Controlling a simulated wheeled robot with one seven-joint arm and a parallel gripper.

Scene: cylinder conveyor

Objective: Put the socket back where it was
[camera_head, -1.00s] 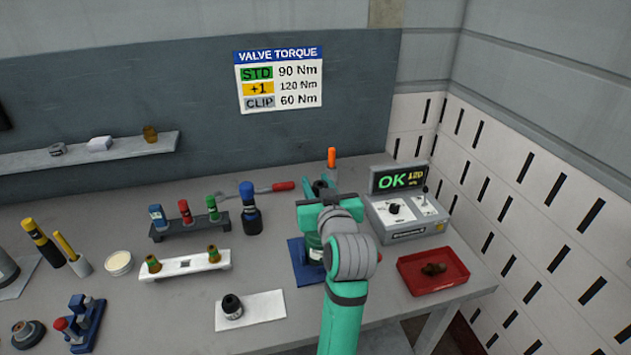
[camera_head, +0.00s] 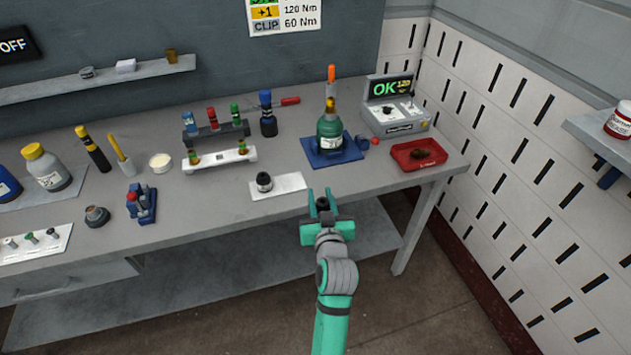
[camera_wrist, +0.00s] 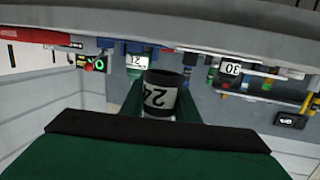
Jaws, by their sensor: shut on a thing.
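My gripper (camera_head: 321,202) is shut on a dark socket (camera_wrist: 161,92) with a white band marked 24. The socket's open end shows in the wrist view. In the head view my gripper is in front of the table's front edge, apart from the tabletop. A white mat (camera_head: 292,183) lies near that edge, to the left of my gripper. Another black socket (camera_head: 264,181) stands on the mat's left part, and the mat's right part is bare. In the wrist view a white label marked 30 (camera_wrist: 231,68) shows on a thing behind.
A green cylinder (camera_head: 329,135) stands on a blue base (camera_head: 352,152) behind my gripper. A red tray (camera_head: 404,163) with brown pieces is to its right. A grey box (camera_head: 402,124) shows OK. A white rack (camera_head: 217,162) stands left of the mat. The table between is clear.

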